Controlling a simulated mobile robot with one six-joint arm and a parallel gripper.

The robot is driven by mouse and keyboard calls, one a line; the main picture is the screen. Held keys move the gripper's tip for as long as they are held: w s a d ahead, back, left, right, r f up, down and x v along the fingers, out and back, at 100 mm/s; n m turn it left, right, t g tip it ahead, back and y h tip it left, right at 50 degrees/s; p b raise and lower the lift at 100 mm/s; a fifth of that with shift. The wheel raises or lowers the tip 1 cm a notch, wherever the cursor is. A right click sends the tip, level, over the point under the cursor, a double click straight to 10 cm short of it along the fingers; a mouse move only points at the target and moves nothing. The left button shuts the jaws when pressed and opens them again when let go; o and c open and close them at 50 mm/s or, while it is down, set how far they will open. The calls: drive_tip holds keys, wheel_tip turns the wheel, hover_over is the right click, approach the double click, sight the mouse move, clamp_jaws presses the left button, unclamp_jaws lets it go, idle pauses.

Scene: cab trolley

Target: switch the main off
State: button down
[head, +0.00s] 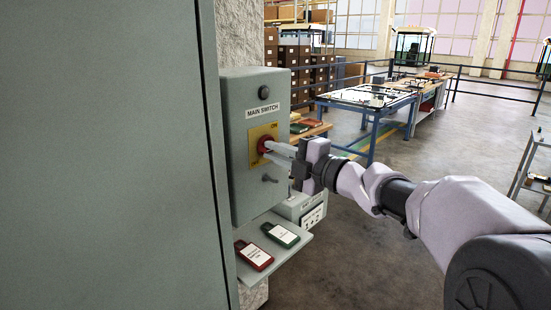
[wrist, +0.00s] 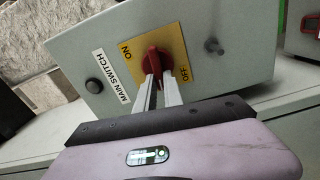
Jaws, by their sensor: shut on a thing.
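The main switch is a red rotary knob (head: 265,144) on a yellow plate (head: 256,133), on the front of a grey box (head: 246,95) labelled MAIN SWITCH. My gripper (head: 270,149) reaches in from the right in the head view and is shut on the knob. In the wrist view the two fingers (wrist: 159,86) hold the red knob (wrist: 158,58) from either side. ON is printed at the left of the plate (wrist: 181,52) and OFF at its right there. Which mark the knob points to I cannot tell; the fingers partly cover it.
Below the box, a shelf (head: 271,262) carries a red tag (head: 254,256) and a green tag (head: 281,235). A small peg (head: 269,179) sticks out below the plate. A large grey cabinet (head: 100,150) stands close on the left. The floor behind my arm is open, with workbenches (head: 370,97) further back.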

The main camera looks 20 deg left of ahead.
drive_tip(key=shift+f+n+b, duration=0.15)
drive_tip(key=shift+n+b, duration=0.25)
drive_tip(key=shift+n, duration=0.2)
drive_tip(key=c, duration=1.5)
unclamp_jaws()
drive_tip(key=shift+o, duration=0.2)
drive_tip(key=p+v, duration=0.3)
drive_tip(key=v, duration=1.4)
drive_tip(key=shift+d+p, duration=0.25)
drive_tip(key=shift+p, duration=0.1)
drive_tip(key=shift+s, duration=0.1)
